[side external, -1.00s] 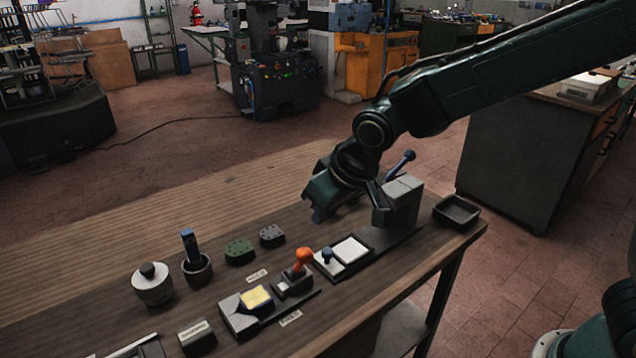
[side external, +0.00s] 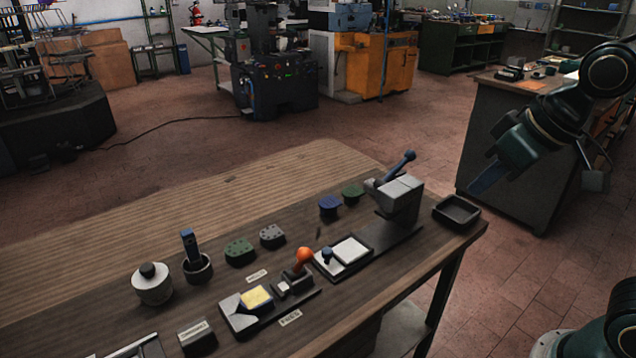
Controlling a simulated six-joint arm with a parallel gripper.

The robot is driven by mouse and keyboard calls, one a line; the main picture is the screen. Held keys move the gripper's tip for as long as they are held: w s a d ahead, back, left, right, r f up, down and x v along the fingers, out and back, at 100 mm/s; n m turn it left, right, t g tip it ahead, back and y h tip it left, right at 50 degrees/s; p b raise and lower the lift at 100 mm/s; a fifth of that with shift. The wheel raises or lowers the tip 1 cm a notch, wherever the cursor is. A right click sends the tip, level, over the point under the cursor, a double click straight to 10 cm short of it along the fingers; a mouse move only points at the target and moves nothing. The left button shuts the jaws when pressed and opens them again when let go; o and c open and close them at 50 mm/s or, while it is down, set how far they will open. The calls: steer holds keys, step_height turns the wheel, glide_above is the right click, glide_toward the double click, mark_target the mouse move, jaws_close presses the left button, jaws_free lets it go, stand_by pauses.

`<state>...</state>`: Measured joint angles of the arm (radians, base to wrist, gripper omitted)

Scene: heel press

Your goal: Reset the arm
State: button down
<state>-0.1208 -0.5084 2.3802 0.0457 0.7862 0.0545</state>
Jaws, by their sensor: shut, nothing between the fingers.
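My gripper (side external: 484,180) hangs in the air at the right, beyond the right end of the table and apart from everything on it. Its fingers are shut with nothing between them. The grey press (side external: 400,198) with a blue-knobbed lever (side external: 402,161) stands near the table's right end, its lever slanting up to the right. The orange-knobbed lever (side external: 303,260) stands up from a dark base at the middle of the table.
The wooden table (side external: 150,235) holds a lidded pot (side external: 152,284), a cup with a blue-topped tool (side external: 197,265), several blue, green and grey pieces (side external: 330,205), a yellow pad (side external: 256,297) and a black tray (side external: 457,211). A cabinet (side external: 480,130) stands behind my gripper.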

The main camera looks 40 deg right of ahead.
steer(key=s+d, duration=0.2)
steer(key=s, duration=0.5)
steer(key=shift+f, duration=0.4)
